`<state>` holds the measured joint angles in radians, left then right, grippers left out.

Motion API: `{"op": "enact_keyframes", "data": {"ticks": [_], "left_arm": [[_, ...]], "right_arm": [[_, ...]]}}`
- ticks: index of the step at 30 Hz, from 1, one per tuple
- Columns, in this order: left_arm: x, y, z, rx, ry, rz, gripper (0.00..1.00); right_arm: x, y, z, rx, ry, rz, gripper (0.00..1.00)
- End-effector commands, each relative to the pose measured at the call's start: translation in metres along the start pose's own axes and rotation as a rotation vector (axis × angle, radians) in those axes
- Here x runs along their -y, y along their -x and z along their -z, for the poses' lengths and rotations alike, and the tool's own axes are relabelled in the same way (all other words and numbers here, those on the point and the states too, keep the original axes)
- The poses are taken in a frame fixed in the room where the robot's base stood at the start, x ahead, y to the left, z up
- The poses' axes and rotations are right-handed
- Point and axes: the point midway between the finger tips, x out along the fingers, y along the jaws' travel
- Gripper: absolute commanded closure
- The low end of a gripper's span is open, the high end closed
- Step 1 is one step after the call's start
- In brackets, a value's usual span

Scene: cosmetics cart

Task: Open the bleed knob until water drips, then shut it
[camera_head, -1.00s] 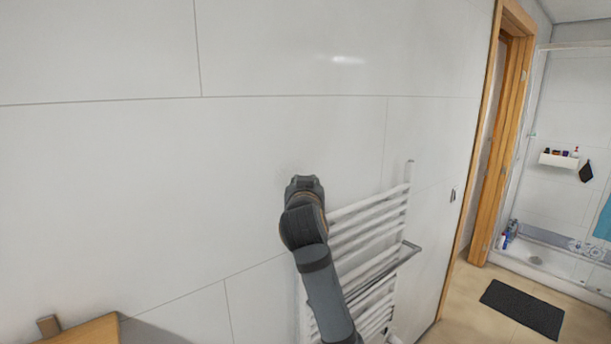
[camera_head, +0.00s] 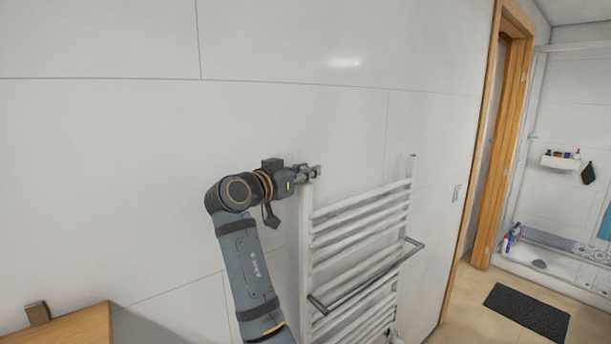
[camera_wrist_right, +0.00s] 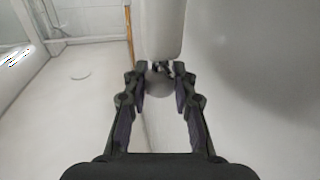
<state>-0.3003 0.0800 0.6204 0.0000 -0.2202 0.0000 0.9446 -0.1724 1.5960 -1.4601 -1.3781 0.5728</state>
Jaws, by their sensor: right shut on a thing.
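The white towel radiator (camera_head: 360,240) hangs on the tiled wall. My right gripper (camera_head: 314,173) reaches in from the left at the top of its left upright, with the arm bent below it. In the right wrist view a small round grey bleed knob (camera_wrist_right: 158,84) sits at the end of the white upright (camera_wrist_right: 163,30). My right gripper (camera_wrist_right: 160,80) has a finger on each side of it and is shut on it. In the head view the knob is hidden by the fingers. No water drops are visible. My left gripper is not in view.
A towel bar (camera_head: 365,283) sticks out from the front of the radiator. A wooden surface (camera_head: 65,328) is at the lower left. A wooden door frame (camera_head: 490,140), a dark mat (camera_head: 527,312) and a shower are on the right. The wall left of the arm is bare.

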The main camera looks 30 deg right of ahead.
Motion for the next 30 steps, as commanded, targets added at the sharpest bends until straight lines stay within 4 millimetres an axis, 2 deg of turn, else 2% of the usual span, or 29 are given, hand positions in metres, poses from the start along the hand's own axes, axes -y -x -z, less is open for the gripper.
{"op": "enact_keyframes", "data": {"ticks": [14,15,20,30], "left_arm": [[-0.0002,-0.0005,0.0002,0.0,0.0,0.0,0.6],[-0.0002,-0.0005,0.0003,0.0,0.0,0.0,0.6],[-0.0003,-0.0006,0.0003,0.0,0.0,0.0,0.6],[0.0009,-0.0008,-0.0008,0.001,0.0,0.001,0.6]], "right_arm": [[-0.0005,-0.0002,0.0027,-0.004,-0.002,-0.013,1.0],[-0.0005,-0.0003,0.0027,-0.004,-0.002,-0.013,0.71],[-0.0004,-0.0003,0.0019,-0.003,-0.002,-0.013,0.5],[-0.0002,-0.0003,0.0051,-0.001,-0.002,-0.013,0.5]]}}
